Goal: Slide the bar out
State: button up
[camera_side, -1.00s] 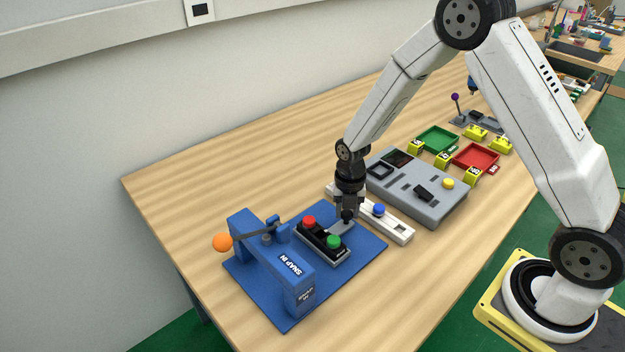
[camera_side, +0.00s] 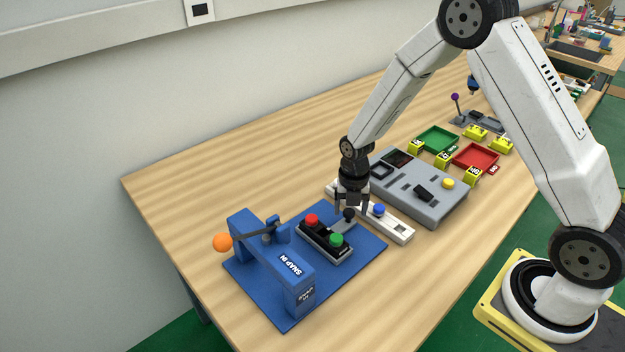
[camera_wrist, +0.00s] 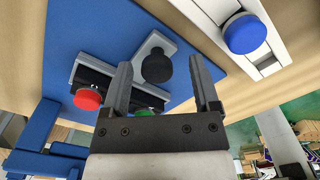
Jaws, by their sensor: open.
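A flat grey bar (camera_side: 342,226) with a round black knob (camera_side: 348,214) sits at the right end of the black button box (camera_side: 322,243), on the blue base plate (camera_side: 371,247). The box carries a red button (camera_side: 311,219) and a green button (camera_side: 336,239). My gripper (camera_side: 352,208) is open just above the knob and points down. In the wrist view the knob (camera_wrist: 157,68) shows between the open fingers (camera_wrist: 162,64), apart from both. The green button is partly hidden there behind the gripper. Whether the bar's inner end lies in the box cannot be seen.
A white rail (camera_side: 398,230) with a blue button (camera_side: 379,208) lies close behind my gripper. A blue "SNAP IN" clamp (camera_side: 296,272) with an orange ball (camera_side: 222,242) stands left of the box. A grey panel (camera_side: 430,205) lies right. Bare table is in front.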

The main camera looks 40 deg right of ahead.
jog(key=shift+r, duration=3.9)
jog(key=s+a+r+m+t, duration=0.1)
jog(key=s+r+m, duration=0.1)
jog(key=s+m, duration=0.5)
jog(key=s+a+r+m+t, duration=0.1)
jog(key=s+m, duration=0.6)
jog(key=m, duration=1.3)
notch_tip(320, 180, up, 2)
jog(key=shift+a+r+t, duration=0.1)
jog(key=shift+a+t, duration=0.2)
jog(key=shift+a, duration=0.2)
jog(key=shift+w, duration=0.1)
